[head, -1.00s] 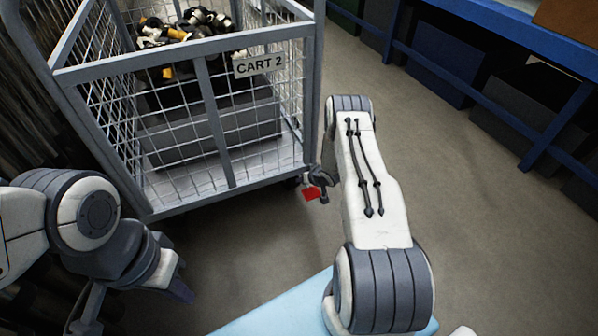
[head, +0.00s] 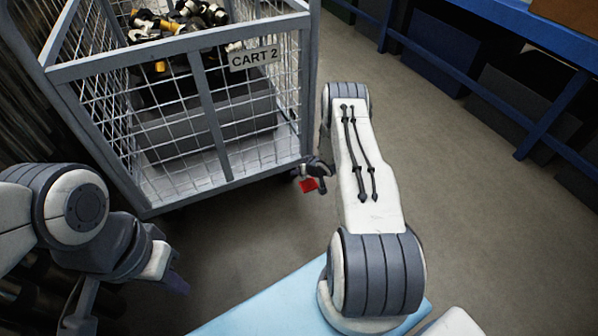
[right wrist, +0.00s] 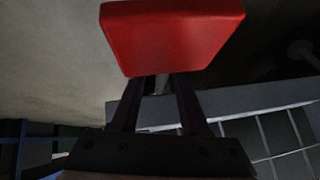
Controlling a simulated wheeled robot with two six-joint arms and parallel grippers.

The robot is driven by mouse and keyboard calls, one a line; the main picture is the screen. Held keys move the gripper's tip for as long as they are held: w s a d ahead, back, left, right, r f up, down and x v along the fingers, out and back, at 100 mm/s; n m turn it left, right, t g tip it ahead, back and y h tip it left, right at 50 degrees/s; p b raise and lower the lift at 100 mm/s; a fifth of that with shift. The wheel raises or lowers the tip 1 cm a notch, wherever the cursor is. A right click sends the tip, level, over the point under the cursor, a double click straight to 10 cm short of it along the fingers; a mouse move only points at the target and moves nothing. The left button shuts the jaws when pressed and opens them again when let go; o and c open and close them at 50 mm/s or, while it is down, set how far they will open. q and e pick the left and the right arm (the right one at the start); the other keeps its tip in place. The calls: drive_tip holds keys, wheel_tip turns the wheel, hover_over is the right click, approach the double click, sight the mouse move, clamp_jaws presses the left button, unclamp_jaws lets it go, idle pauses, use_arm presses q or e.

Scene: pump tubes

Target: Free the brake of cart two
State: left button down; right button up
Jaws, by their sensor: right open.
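Cart two (head: 205,95) is a grey wire-mesh cart with a "CART 2" sign (head: 253,59), at the upper left of the head view. Its red brake pedal (head: 308,186) sticks out low at the cart's near right corner. In the right wrist view the red pedal (right wrist: 172,35) fills the top middle. My right gripper (right wrist: 159,88) is open, its two fingers pointing at the pedal and their tips at its lower edge. I cannot tell whether they touch it. My left gripper (head: 176,283) hangs at the lower left, away from the cart; its jaws are unclear.
The cart holds a dark grey bin (head: 205,130) and several black, white and yellow parts (head: 180,20). A blue rack (head: 470,75) with dark bins stands at the right.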

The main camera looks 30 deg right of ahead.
drive_tip(key=p+v, duration=0.4)
drive_tip(key=v, duration=0.5)
drive_tip(key=shift+w+r+p, duration=0.1)
drive_tip(key=shift+r+p, duration=0.05)
drive_tip(key=shift+p, duration=0.15)
drive_tip(key=shift+s+r, duration=0.4)
drive_tip(key=shift+s, duration=0.05)
